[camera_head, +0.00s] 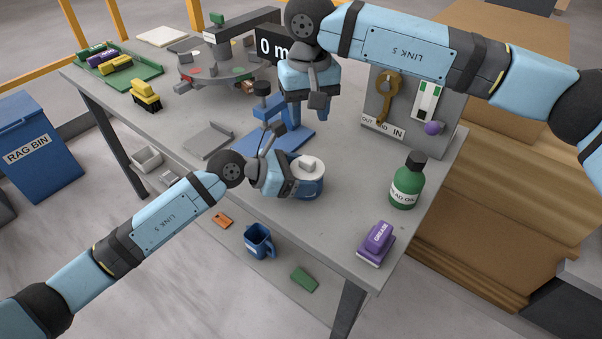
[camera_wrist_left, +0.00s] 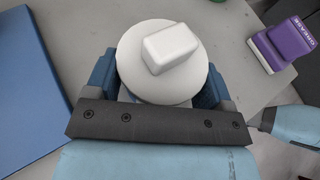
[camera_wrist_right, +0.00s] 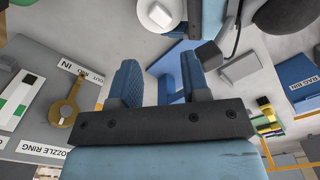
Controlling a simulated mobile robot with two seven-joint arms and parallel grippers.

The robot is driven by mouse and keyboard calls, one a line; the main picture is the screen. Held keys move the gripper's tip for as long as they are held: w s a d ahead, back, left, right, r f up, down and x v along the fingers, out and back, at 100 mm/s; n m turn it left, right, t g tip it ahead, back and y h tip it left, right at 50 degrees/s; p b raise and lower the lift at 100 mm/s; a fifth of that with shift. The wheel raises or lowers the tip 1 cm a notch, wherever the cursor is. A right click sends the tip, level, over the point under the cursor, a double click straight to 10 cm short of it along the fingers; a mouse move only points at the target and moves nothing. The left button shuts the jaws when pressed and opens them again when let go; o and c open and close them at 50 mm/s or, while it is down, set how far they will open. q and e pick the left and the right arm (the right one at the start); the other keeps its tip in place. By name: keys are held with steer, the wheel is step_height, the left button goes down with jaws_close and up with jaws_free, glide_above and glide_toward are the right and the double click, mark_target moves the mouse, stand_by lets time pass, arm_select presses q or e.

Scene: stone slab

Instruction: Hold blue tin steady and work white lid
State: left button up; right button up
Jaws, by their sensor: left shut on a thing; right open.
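The blue tin (camera_head: 314,190) stands upright near the front edge of the grey slab. Its round white lid (camera_head: 317,172) lies on top and carries a blocky white knob. In the left wrist view the lid (camera_wrist_left: 140,77) covers most of the tin, with the blue fingers on either side. My left gripper (camera_head: 287,181) is shut around the tin's side. My right gripper (camera_head: 317,101) is open and empty, above the slab and behind the tin. The lid also shows at the top of the right wrist view (camera_wrist_right: 150,12), beyond the open fingers.
A blue stand (camera_head: 283,142) is just behind the tin. A green bottle (camera_head: 405,187) and a purple grease block (camera_head: 378,240) stand to the right. A panel with a brass ring tool (camera_head: 385,92) is at the back right. A blue mug (camera_head: 257,240) sits lower down.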

mark_target(309, 160)
stand_by(0.4)
steer(key=shift+o, duration=1)
steer(key=f+m, duration=0.3)
steer(key=m, duration=0.6)
steer(key=f+m, duration=0.4)
steer(key=m, duration=0.6)
steer(key=f+m, duration=0.4)
steer(key=m, duration=0.5)
steer(key=shift+s+d+f, duration=0.15)
steer(key=shift+d+f, duration=0.05)
steer(key=shift+f, duration=0.05)
steer(key=shift+c, duration=0.2)
steer(key=shift+r, duration=0.1)
jaws_close()
